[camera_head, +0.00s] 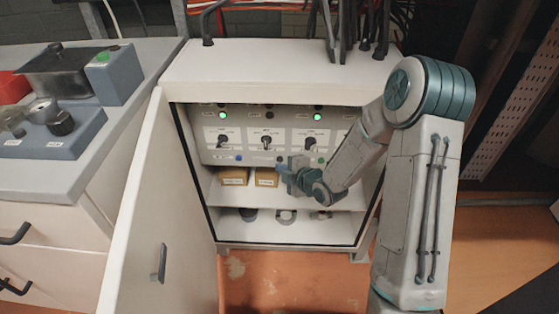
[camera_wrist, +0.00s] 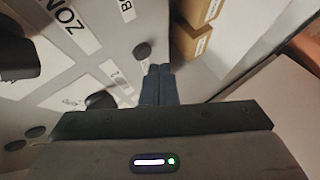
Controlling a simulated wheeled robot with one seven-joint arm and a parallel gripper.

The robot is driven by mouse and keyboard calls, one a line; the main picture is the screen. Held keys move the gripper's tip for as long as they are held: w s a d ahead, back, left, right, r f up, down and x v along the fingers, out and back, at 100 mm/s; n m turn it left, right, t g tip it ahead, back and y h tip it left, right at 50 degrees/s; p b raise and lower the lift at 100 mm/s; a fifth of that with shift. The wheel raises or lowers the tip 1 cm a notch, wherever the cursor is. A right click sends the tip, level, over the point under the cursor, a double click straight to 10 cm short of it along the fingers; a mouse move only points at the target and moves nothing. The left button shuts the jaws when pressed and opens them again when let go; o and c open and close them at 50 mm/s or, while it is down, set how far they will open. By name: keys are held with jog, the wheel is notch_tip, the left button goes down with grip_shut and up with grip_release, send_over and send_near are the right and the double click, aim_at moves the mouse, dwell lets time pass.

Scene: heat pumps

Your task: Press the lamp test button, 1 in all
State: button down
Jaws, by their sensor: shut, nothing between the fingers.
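The control panel (camera_head: 235,140) is inside an open white cabinet, with a row of small buttons under its switches. One button is blue (camera_head: 238,157); the labels are too small to read, so I cannot tell which is the lamp test button. My gripper (camera_head: 284,169) is in front of the panel's lower edge and hides part of it. In the wrist view my gripper (camera_wrist: 158,72) has its fingers together and empty. A dark round button (camera_wrist: 142,50) shows just beyond and left of the fingertips. I cannot tell whether they touch the panel.
Dark switches (camera_wrist: 101,101) stick out from the panel. Green lamps (camera_head: 222,115) glow above. Boxes (camera_head: 267,177) stand on the shelf (camera_head: 225,194) below the panel. The open cabinet door (camera_head: 150,215) stands on the left. A bench with devices (camera_head: 60,140) is further left.

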jog(key=shift+w, duration=0.1)
jog(key=shift+w+b, duration=0.3)
jog(key=shift+w, duration=0.35)
dwell(0.6)
jog(key=shift+s, duration=0.15)
jog(key=shift+s+b, duration=0.6)
jog(key=s+b, duration=0.2)
jog(key=s, duration=0.3)
jog(key=shift+a, duration=0.1)
